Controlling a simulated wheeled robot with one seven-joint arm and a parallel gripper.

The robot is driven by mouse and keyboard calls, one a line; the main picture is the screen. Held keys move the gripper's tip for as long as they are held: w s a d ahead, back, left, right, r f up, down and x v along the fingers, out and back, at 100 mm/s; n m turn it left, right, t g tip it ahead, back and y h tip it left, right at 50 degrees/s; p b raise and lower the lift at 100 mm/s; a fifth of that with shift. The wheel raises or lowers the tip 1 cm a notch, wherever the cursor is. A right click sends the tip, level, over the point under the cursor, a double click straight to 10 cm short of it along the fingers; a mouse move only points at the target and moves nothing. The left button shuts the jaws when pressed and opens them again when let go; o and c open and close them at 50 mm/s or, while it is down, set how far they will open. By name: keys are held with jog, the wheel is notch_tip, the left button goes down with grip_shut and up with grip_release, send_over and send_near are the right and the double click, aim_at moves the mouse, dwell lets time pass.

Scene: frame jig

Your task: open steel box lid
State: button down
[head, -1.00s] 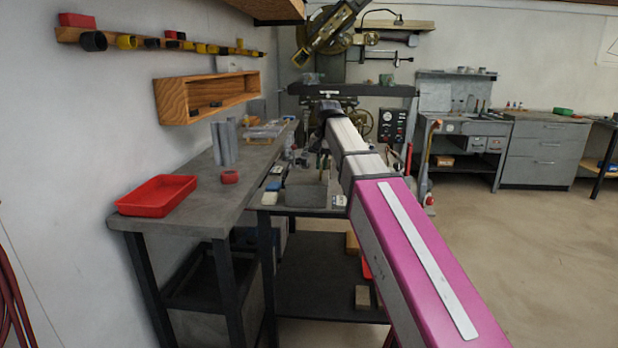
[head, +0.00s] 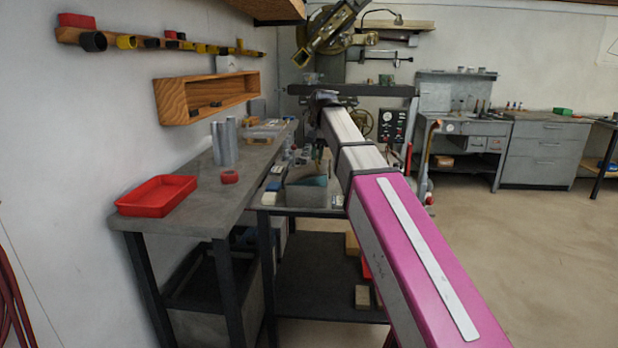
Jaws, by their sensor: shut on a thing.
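The grey steel box (head: 306,197) stands on the workbench in the middle of the head view, left of my arm. Its lid (head: 308,168) appears tilted up above the box, with a bluish-grey face showing. My arm reaches away from the camera, and its dark far end is above and behind the box. My gripper (head: 319,150) is small and partly hidden near the raised lid, and it is shut on the lid. The exact contact on the lid is too small to see.
A red tray (head: 157,196), a red tape roll (head: 229,177) and grey cylinders (head: 224,143) are on the left bench (head: 190,217). Small items lie around the box. A wooden shelf (head: 208,97) is on the left wall. The floor (head: 520,260) at right is clear.

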jog(key=shift+a+r, duration=0.6)
jog(key=shift+r, duration=0.15)
jog(key=shift+a+r, duration=0.8)
jog(key=shift+a, duration=0.15)
jog(key=shift+w+a+r, duration=0.1)
jog(key=shift+a+r, duration=0.25)
jog(key=shift+a, duration=0.2)
jog(key=shift+a+r, duration=0.35)
jog(key=shift+a, duration=0.2)
